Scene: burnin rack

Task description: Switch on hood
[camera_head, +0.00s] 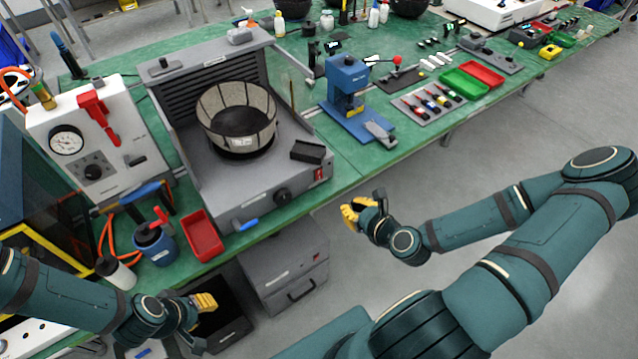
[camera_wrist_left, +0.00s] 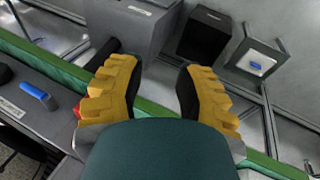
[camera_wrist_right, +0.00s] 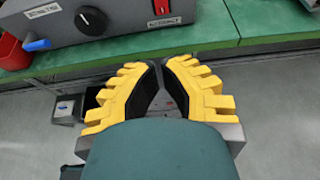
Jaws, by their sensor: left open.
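In the right wrist view the knob (camera_wrist_right: 91,20) is at top left, and the red switch (camera_wrist_right: 163,6) sits above an "EXTRACT" label, cut by the top edge. My right gripper (camera_head: 352,210) is in front of the bench, below and right of the switch, apart from it. Its fingertips are together and empty. My left gripper (camera_head: 205,302) is open and empty, low before the bench.
A gauge panel (camera_head: 95,140) stands left, a blue press (camera_head: 347,85) right. A grey cabinet (camera_head: 285,264) is below the bench edge. The floor on the right is free.

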